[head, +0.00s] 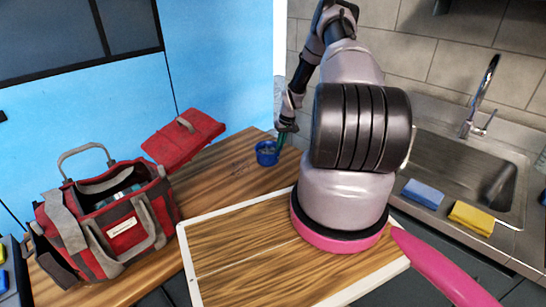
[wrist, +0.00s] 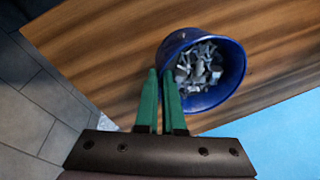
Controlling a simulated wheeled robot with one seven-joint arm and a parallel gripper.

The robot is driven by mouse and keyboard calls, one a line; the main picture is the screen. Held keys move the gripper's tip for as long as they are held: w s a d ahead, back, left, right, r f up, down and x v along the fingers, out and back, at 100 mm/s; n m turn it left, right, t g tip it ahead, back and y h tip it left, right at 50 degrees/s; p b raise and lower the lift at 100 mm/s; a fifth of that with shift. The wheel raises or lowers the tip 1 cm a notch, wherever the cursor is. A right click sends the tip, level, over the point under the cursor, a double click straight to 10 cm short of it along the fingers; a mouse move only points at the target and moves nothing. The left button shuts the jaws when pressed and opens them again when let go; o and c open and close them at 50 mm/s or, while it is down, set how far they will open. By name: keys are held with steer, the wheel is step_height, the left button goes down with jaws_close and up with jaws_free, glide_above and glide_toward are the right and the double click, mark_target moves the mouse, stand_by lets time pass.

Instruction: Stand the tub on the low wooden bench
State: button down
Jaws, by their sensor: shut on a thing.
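A blue tub (head: 267,153) holding several small grey pieces shows by the far end of a brown wooden surface (head: 226,172). It also shows large in the wrist view (wrist: 240,70), upright, its contents visible. My gripper (wrist: 160,74) has green fingers close together at the tub's rim and is shut on its near wall. In the head view my gripper (head: 281,138) reaches down to the tub from behind. I cannot tell whether the tub's base touches the wood, or whether this surface is the low bench.
A white-edged wooden panel (head: 235,250) lies in front. A sink (head: 465,165), blue sponge (head: 423,193) and yellow sponge (head: 472,217) are right. Bare wood lies between toolbox and tub.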

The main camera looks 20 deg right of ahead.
steer(key=shift+s+d+x, duration=0.1)
steer(key=shift+d+x, duration=0.05)
steer(key=shift+x, duration=0.7)
steer(key=shift+s+d+x, duration=0.1)
steer(key=shift+d+x, duration=0.05)
steer(key=shift+x, duration=0.65)
steer(key=shift+s+d+x, duration=0.1)
steer(key=shift+d+x, duration=0.05)
steer(key=shift+x, duration=0.7)
steer(key=shift+f, duration=0.25)
steer(key=c, duration=1)
jaws_free()
steer(key=shift+c, duration=0.2)
